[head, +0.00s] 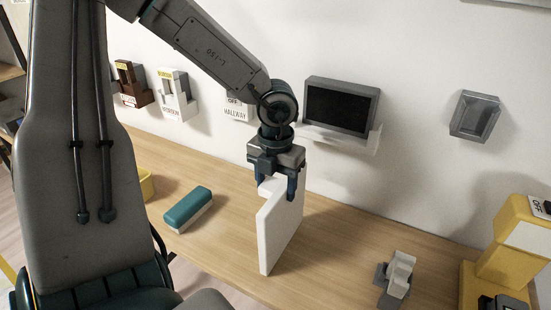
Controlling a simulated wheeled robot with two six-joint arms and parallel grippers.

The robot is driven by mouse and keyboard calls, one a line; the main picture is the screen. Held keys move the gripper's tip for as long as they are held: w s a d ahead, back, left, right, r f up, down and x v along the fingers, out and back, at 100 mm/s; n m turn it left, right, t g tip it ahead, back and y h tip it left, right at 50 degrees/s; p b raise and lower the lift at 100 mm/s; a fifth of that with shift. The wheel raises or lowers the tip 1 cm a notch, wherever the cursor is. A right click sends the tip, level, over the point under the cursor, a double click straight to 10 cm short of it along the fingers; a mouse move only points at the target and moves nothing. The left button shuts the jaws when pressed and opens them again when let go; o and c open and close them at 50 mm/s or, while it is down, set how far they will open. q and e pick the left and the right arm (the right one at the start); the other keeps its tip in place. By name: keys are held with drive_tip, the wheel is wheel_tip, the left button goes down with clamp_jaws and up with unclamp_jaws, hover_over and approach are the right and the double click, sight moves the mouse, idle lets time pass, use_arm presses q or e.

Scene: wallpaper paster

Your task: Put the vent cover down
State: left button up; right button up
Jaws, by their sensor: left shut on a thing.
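My left gripper (280,190) comes down from above and is shut on the upper edge of a white, thin upright panel, which I take to be the vent cover (282,230). The panel stands on edge over the wooden table, with a notch at its top near the fingers. Its lower edge is at or very close to the table top; I cannot tell if it touches. My right gripper is not in view.
The wooden table (335,262) runs along a white wall. A teal and white block (188,208) lies left of the panel. A small grey and white object (398,277) and a yellow device (515,245) stand at right. A dark screen (340,108) and a grey fixture (475,115) are on the wall.

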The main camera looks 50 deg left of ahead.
use_arm(q)
drive_tip(key=shift+w+a+f, duration=0.1)
drive_tip(key=o, duration=1.1)
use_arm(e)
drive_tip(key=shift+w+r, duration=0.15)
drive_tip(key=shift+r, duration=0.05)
use_arm(q)
drive_tip(key=shift+r, duration=0.5)
wheel_tip(320, 180, up, 11)
drive_tip(key=shift+r+b, duration=0.15)
drive_tip(key=shift+b, duration=0.15)
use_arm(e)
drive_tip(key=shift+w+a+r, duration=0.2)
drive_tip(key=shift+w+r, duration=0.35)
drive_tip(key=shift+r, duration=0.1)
